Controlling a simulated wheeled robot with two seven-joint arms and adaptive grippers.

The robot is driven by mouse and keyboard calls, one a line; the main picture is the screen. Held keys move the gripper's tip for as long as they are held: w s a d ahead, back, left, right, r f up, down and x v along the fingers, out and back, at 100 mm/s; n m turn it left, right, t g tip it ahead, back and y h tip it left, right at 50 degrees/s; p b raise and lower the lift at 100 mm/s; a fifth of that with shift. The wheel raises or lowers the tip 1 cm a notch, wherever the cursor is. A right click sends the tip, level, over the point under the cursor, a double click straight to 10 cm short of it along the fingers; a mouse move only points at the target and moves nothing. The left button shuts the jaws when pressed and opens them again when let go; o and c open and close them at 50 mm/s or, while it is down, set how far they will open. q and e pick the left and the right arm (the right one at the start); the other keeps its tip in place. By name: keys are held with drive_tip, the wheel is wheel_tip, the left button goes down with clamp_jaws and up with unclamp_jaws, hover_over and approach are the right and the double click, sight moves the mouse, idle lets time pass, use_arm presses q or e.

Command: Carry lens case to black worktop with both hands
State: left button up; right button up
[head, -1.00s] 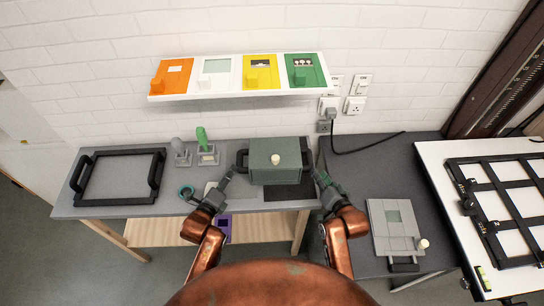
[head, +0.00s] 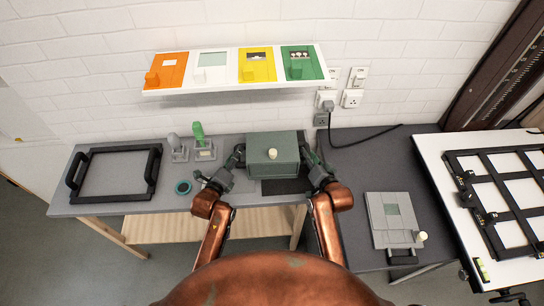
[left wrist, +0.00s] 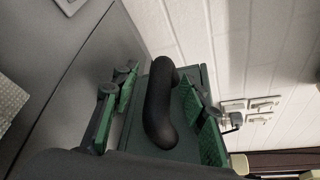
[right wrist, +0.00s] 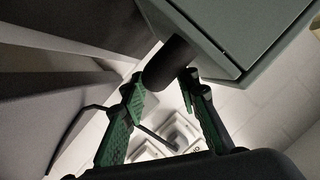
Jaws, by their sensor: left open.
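The lens case, a grey-green box (head: 273,158) with a cream knob on its lid, sits upright on the grey bench. Its black side handle (left wrist: 160,105) lies between the spread green-padded fingers of my left gripper (head: 235,162), which is open. The opposite handle (right wrist: 168,63) is near the fingertips of my right gripper (head: 314,166). In the right wrist view the right fingers are apart, with the handle's end between or just beyond their tips. The black worktop (head: 368,165) is the dark surface to the right of the bench.
A grey panel with a cream knob (head: 391,220) lies on the worktop's front part; its back is clear except for a cable. A black-handled frame (head: 115,175) lies at the bench's left. Two small stands (head: 203,150) are left of the case. A shelf (head: 238,90) hangs above.

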use_arm(q)
drive_tip(key=shift+w+d, duration=0.2)
drive_tip(key=shift+w, duration=0.35)
use_arm(e)
drive_tip(key=shift+w+a+f, duration=0.15)
drive_tip(key=shift+w+f, duration=0.05)
drive_tip(key=shift+w, duration=0.3)
use_arm(q)
drive_tip(key=shift+f, duration=0.1)
drive_tip(key=shift+c, duration=0.4)
use_arm(e)
drive_tip(key=shift+c, duration=0.4)
use_arm(q)
drive_tip(key=c, duration=0.6)
use_arm(e)
drive_tip(key=c, duration=0.6)
use_arm(q)
clamp_jaws()
use_arm(e)
clamp_jaws()
use_arm(q)
drive_tip(key=shift+w+r, duration=0.1)
drive_tip(key=shift+r, duration=0.25)
use_arm(e)
drive_tip(key=shift+w+r, duration=0.1)
drive_tip(key=shift+r, duration=0.3)
